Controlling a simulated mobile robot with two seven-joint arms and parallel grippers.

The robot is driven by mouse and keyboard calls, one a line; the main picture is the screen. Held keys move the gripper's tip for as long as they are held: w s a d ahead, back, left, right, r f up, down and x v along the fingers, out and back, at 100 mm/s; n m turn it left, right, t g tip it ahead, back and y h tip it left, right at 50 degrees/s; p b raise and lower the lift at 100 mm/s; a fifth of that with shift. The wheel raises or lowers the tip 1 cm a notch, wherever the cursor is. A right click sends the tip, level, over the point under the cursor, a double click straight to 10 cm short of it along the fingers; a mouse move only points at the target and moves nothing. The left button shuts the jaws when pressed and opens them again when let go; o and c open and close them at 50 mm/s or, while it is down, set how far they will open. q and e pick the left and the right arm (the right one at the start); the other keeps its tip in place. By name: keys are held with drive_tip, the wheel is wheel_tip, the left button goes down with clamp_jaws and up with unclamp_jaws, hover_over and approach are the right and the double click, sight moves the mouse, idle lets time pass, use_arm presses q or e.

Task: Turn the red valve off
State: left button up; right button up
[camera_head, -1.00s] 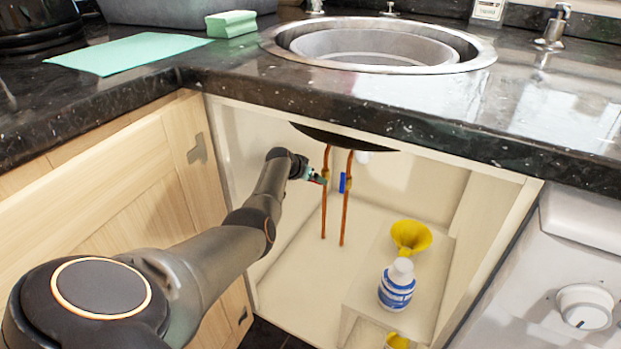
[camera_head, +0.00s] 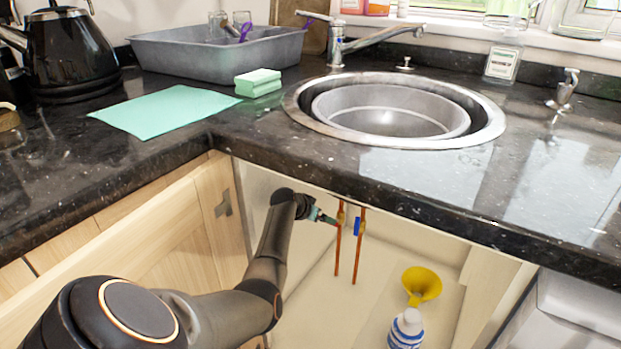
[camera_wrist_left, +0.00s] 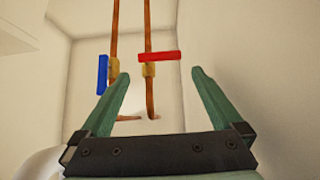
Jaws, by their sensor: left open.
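The red valve handle (camera_wrist_left: 159,56) lies level across its copper pipe (camera_wrist_left: 148,24) in the left wrist view, on a brass valve body (camera_wrist_left: 149,70). In the head view I cannot make out the red handle near my gripper. The blue valve handle (camera_wrist_left: 102,75) stands upright along the other pipe; it also shows in the head view (camera_head: 358,226). My left gripper (camera_wrist_left: 160,75) is open and empty, its green fingertips to either side of the red valve's pipe in the picture, below the handle. In the head view the gripper (camera_head: 324,217) is at the left pipe. Contact is unclear. My right gripper is out of view.
The dark granite counter edge (camera_head: 400,195) overhangs the open cupboard. A yellow funnel (camera_head: 421,286) and a white-and-blue bottle (camera_head: 406,329) stand inside, at lower right. The wooden cupboard front (camera_head: 150,225) is left of the arm. The sink (camera_head: 390,110) is above.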

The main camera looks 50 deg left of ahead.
use_arm(q)
drive_tip(key=p+v, duration=0.2)
drive_tip(key=v, duration=0.3)
drive_tip(key=shift+s+d+r+p, duration=0.1)
drive_tip(key=shift+s+r+p, duration=0.1)
drive_tip(key=shift+p, duration=0.1)
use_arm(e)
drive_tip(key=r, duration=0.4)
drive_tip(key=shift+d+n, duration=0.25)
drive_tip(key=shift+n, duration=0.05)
use_arm(q)
drive_tip(key=shift+f, duration=0.1)
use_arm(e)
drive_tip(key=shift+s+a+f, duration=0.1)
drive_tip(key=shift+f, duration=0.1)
